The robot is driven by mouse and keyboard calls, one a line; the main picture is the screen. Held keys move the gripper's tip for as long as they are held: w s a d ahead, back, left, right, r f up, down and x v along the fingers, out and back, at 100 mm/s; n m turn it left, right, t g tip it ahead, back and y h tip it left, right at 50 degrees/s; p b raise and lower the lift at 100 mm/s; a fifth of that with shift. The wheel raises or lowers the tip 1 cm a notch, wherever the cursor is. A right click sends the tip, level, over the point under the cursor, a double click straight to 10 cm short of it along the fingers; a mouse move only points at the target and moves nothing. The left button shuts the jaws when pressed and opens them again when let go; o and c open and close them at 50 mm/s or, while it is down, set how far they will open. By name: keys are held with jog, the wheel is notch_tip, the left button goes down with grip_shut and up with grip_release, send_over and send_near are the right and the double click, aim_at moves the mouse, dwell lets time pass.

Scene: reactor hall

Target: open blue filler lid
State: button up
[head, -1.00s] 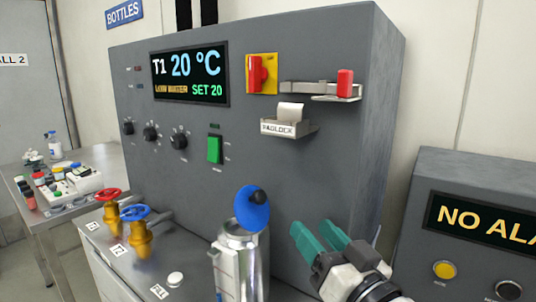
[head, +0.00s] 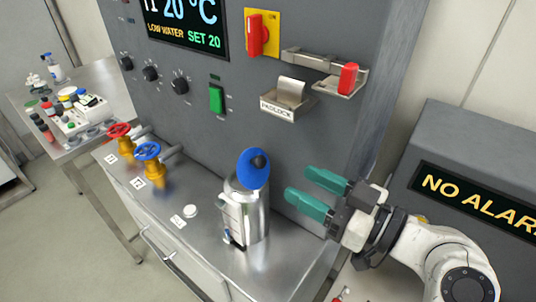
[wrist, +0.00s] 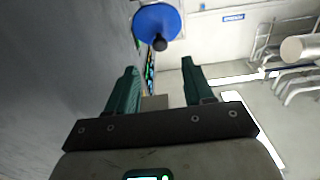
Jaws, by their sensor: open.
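The blue lid (head: 249,170) is a round disc with a black knob. It stands steeply tilted at the top of the silver metal filler (head: 262,215), not lying flat across it. The knob is on the lid's visible face. My gripper (head: 297,183) is open and empty, just right of the lid, with both teal fingers pointing left towards it. A gap shows between fingertips and lid. In the wrist view the lid (wrist: 157,22) and its knob lie beyond the open fingers (wrist: 159,66), near the top edge. The filler's mouth is not clearly visible.
The grey control panel (head: 200,110) rises behind the filler, with a padlock holder (head: 285,100) and red switch (head: 255,33) above. Red (head: 119,130) and blue (head: 147,151) valves stand left. A grey alarm box (head: 480,150) is at right.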

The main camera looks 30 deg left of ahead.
aim_at(263, 163)
jog(key=a, duration=0.3)
jog(key=a+p, duration=0.1)
jog(key=a, duration=0.2)
jog(key=a+p, duration=0.1)
jog(key=a, duration=0.1)
jog(key=shift+w+a, duration=0.35)
jog(key=shift+a, duration=0.05)
grip_shut()
